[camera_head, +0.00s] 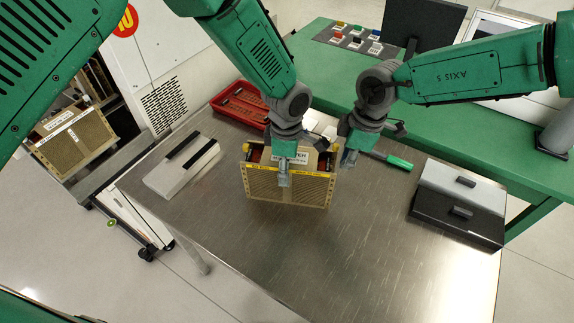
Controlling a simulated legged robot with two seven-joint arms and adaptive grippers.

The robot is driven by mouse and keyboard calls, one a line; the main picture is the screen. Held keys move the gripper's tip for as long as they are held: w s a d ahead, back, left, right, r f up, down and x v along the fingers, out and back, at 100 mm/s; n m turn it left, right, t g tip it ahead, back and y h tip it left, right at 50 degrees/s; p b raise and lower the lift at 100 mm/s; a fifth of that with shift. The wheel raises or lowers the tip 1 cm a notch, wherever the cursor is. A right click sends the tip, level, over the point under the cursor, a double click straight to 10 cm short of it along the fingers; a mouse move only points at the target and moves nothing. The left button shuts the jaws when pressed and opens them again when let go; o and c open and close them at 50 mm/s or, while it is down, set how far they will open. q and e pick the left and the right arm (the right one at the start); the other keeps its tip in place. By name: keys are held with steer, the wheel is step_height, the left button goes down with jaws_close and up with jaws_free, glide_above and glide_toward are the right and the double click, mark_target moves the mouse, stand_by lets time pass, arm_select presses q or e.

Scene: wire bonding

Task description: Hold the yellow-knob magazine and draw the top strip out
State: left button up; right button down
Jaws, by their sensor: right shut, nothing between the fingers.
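The yellow-knob magazine (262,188) stands on the steel table, a brown perforated box with a yellow strip along its front top edge and a white label behind. A yellow knob shows at its upper left corner. My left gripper (284,180) is over the magazine's middle, with a finger in front of its front face. Its other finger is hidden, so I cannot tell whether it is closed on the wall. My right gripper (347,160) is shut and empty beside the magazine's upper right corner. I cannot make out the top strip under the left gripper.
A red tray (240,104) lies behind. A light block with a dark bar (182,167) is at left, and a grey and black case (458,203) at right. The steel table (370,260) is clear in front.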

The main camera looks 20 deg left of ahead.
steer(key=shift+w+d, duration=0.1)
steer(key=shift+d, duration=0.8)
steer(key=shift+r, duration=2)
